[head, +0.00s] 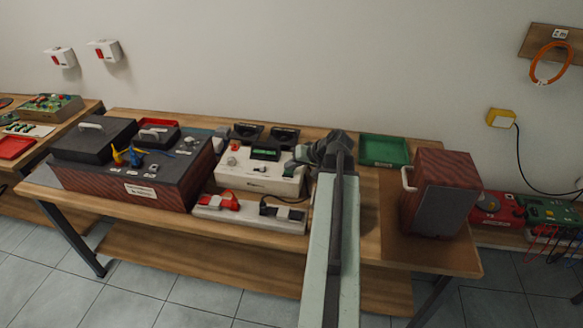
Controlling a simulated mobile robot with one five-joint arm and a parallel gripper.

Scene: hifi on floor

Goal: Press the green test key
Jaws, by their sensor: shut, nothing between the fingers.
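A white tester box (240,181) with a dark green display (265,153) stands at the middle of the workbench. My gripper (291,166) is shut and empty. It is at the right end of the tester's top face, just right of the display. My arm reaches up from the bottom of the picture and bends left at the wrist. I cannot make out the green test key; the gripper covers part of the tester's right side. I cannot tell whether the fingertips touch the tester.
A power strip (246,213) with a red plug lies in front of the tester. A dark hi-fi cabinet (85,180) stands at left. A green tray (384,151) and a wooden speaker (439,192) are at right. Bare bench (382,218) lies between my arm and the speaker.

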